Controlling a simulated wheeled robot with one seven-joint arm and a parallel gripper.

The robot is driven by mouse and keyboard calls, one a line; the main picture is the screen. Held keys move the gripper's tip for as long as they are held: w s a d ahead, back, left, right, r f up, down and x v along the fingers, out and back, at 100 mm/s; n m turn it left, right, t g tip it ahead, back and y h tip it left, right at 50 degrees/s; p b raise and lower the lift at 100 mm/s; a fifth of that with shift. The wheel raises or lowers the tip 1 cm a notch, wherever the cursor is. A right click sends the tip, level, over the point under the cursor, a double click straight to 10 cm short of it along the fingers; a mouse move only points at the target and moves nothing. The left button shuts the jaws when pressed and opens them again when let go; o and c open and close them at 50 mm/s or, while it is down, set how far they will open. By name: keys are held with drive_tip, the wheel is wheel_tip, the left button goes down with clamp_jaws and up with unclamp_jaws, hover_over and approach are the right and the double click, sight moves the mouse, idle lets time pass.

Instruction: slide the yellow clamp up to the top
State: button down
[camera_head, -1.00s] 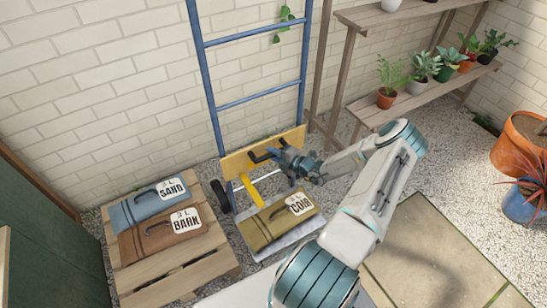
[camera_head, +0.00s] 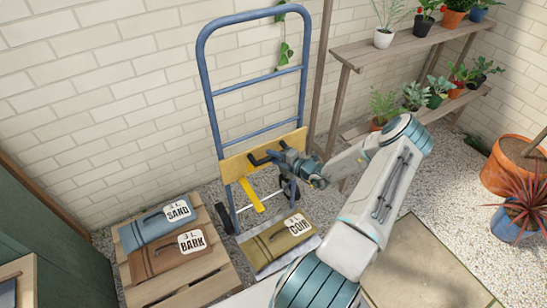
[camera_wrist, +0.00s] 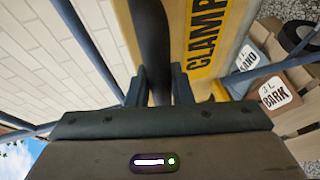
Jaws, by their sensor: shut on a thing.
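The yellow clamp (camera_head: 240,166) is a board across the blue hand truck (camera_head: 207,80), just below its lower visible rung. A yellow strip hangs below the board. A black handle (camera_head: 262,158) is on the clamp's front. My gripper (camera_head: 283,160) is shut on this handle at its right part. In the wrist view, my gripper's fingers (camera_wrist: 158,88) close on the black bar (camera_wrist: 150,40), beside the yellow face lettered CLAMP (camera_wrist: 203,35). The truck's curved top stands well above the clamp.
A bag marked COIR (camera_head: 275,240) lies on the truck's foot plate. SAND (camera_head: 155,225) and BARK (camera_head: 165,257) bags lie on a wooden pallet (camera_head: 205,285) at left. A plant shelf (camera_head: 400,48) stands at right. A vine (camera_head: 284,55) hangs behind the truck's top.

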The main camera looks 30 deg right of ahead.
drive_tip(key=shift+w+d+r, duration=0.1)
drive_tip(key=shift+w+r, duration=0.05)
drive_tip(key=shift+r, duration=0.25)
drive_tip(key=c, duration=1.3)
unclamp_jaws()
drive_tip(key=shift+f, duration=0.1)
drive_tip(key=shift+s+d, duration=0.2)
drive_tip(key=shift+s, duration=0.4)
drive_tip(key=v, duration=1.2)
drive_tip(key=shift+s+d, duration=0.25)
drive_tip(key=shift+s, duration=0.05)
drive_tip(key=shift+r, duration=0.25)
